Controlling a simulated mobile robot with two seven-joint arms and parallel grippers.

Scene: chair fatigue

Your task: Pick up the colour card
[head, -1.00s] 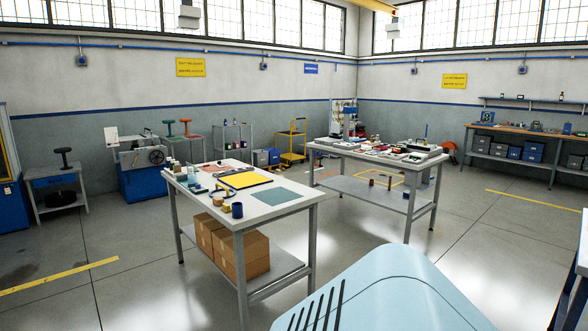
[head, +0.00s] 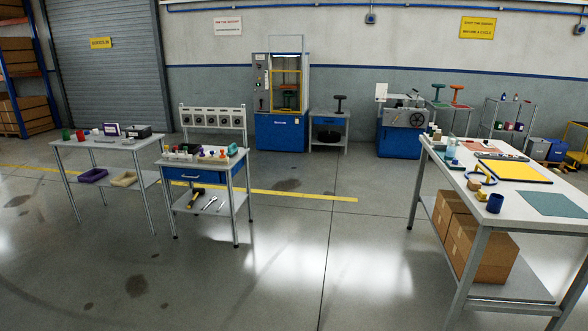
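I cannot pick out the colour card for certain at this distance. The white-topped table (head: 473,178) at the right holds a flat yellow sheet (head: 514,172) with a dark edge, a grey-green mat (head: 552,204), a dark blue cup (head: 495,203) and several small items near its far left edge. A small orange-red flat piece (head: 474,146) lies at its far end; I cannot tell what it is. Neither of my grippers is in view.
At the left stand a grey table (head: 98,143) and a smaller workbench (head: 196,160) with tools on its lower shelf. Cardboard boxes (head: 476,240) sit under the right table. A blue machine (head: 281,130) stands by the back wall. The middle floor is clear.

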